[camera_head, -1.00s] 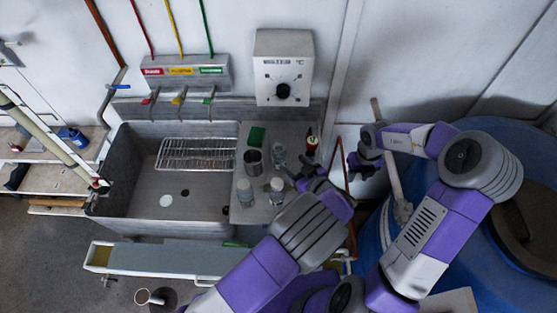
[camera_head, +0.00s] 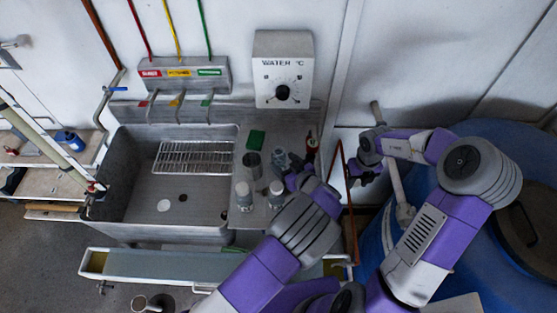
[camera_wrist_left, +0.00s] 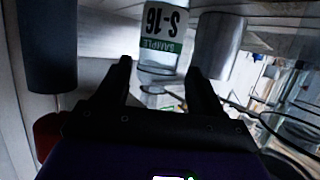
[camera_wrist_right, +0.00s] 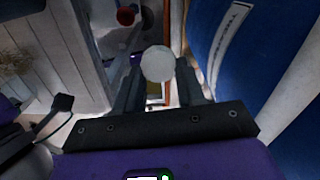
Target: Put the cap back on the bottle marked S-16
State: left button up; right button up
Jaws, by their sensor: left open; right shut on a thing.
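The bottle marked S-16 (camera_wrist_left: 162,38) is clear, with a white and green label that appears upside down in the left wrist view. In the head view it stands on the counter at the sink's right (camera_head: 282,159). My left gripper (camera_wrist_left: 160,75) is open, its fingers pointing at the bottle from either side of its line; I cannot tell whether they touch it. My right gripper (camera_wrist_right: 160,82) is shut on a round white cap (camera_wrist_right: 157,63). In the head view this gripper (camera_head: 356,171) is right of the counter, the cap not discernible.
Two white-topped bottles (camera_head: 244,196) (camera_head: 275,194) and a grey metal cup (camera_head: 253,165) stand close by on the counter. A blue barrel (camera_head: 480,245) stands right. The sink (camera_head: 150,195) is left.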

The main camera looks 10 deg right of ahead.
pick_arm(q)
jog(key=shift+w+a+f, duration=0.15)
jog(key=shift+w+f, duration=0.05)
jog(key=shift+w, duration=0.2)
jog(key=x, duration=0.5)
jog(key=shift+w, duration=0.15)
jog(key=shift+r, duration=0.1)
jog(key=c, duration=0.9)
